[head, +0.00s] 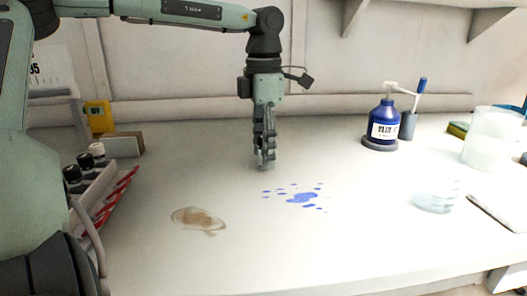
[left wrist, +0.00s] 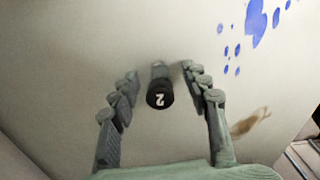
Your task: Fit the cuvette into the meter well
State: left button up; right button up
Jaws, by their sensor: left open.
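My left gripper (head: 265,163) points straight down over the middle of the bench, behind the blue spots. In the left wrist view my left gripper (left wrist: 158,72) is open, with its fingers spread to either side of a black-capped vial or cuvette (left wrist: 160,94) marked "2". A gap shows between it and each finger. A short grey part of its body shows beyond the cap. In the head view I cannot make it out among the fingers. I cannot pick out a meter well in either view. My right gripper is not in view.
A rack (head: 92,190) with black and white caps stands at left, near a yellow item (head: 98,112). A brown stain (head: 198,218) and blue spots (head: 300,197) mark the bench. A blue bottle (head: 384,124), beaker (head: 490,138) and clear dish (head: 436,200) stand at right.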

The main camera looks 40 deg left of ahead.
pick_arm(q)
jog(key=c, duration=0.4)
grip_shut()
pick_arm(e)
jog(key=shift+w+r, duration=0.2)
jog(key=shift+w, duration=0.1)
pick_arm(q)
jog(key=shift+r, duration=0.45)
jog(key=r, duration=0.3)
jog(key=shift+s+r, duration=0.25)
jog(key=shift+s, duration=0.05)
jog(key=s+r+b, duration=0.1)
jog(key=s+r, duration=0.5)
jog(key=s, duration=0.5)
jog(key=shift+a+r+b, duration=0.2)
jog(key=shift+r+b, duration=0.05)
jog(key=shift+b, duration=0.1)
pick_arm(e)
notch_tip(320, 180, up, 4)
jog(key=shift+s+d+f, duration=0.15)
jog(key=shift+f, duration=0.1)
